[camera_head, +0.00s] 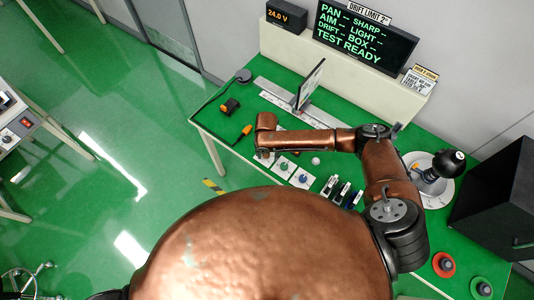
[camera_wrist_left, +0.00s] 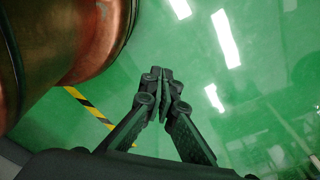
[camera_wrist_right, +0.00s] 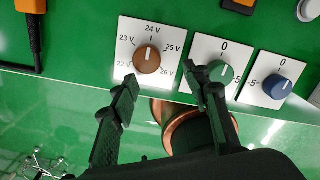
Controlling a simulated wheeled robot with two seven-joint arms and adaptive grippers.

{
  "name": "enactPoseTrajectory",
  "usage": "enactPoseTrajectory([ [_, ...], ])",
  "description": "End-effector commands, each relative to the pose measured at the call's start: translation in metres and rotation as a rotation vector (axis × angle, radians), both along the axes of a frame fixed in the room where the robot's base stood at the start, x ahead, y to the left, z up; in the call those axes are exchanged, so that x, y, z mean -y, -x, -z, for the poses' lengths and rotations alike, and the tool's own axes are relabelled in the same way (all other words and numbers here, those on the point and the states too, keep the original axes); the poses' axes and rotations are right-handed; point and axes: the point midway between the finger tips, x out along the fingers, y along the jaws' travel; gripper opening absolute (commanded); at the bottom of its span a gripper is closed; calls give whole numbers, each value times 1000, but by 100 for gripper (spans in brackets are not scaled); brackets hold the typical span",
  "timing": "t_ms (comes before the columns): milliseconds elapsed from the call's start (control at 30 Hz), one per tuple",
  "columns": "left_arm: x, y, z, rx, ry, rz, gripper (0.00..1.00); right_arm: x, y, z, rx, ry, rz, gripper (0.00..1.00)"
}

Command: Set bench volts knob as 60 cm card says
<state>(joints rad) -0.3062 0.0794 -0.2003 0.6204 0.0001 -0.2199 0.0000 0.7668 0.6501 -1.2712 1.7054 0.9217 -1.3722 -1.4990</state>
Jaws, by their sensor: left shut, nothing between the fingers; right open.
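The bench volts knob (camera_wrist_right: 147,60) is brown, on a white plate marked 22 V to 26 V. Its white pointer line points up at 24 V. My right gripper (camera_wrist_right: 161,82) is open; its fingertips are just short of the knob, one on each side of its line, apart from it. In the head view my right arm covers most of this knob. A voltage display (camera_head: 287,13) reads 24.0 V. A small card (camera_head: 420,79) stands on the back ledge, its lines too small to read surely. My left gripper (camera_wrist_left: 162,78) is shut and empty above the floor.
A green knob (camera_wrist_right: 221,71) and a blue knob (camera_wrist_right: 277,87), both set near 0, sit close at the right. A black screen (camera_head: 362,38) shows TEST READY. A joystick (camera_head: 440,170) and black box (camera_head: 497,205) stand at the bench's right.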

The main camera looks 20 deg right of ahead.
Motion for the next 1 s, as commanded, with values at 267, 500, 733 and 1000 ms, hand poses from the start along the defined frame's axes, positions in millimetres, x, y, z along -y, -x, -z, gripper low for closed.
enactPoseTrajectory([
  [267, -4, 18, 1, -25, -5, -3, 0, -1, -12, 6, -8, 1, 0, 43],
  [500, 0, -41, -4, 47, 0, 12, 0, -1, -4, 3, -2, 0, 0, 29],
  [733, 1, -4, 0, 5, 1, 1, 0, 1, -10, 6, -7, 4, 2, 13],
  [1000, -1, 19, 2, -25, -2, -5, 0, 2, -12, 7, -6, 6, 4, 1],
])
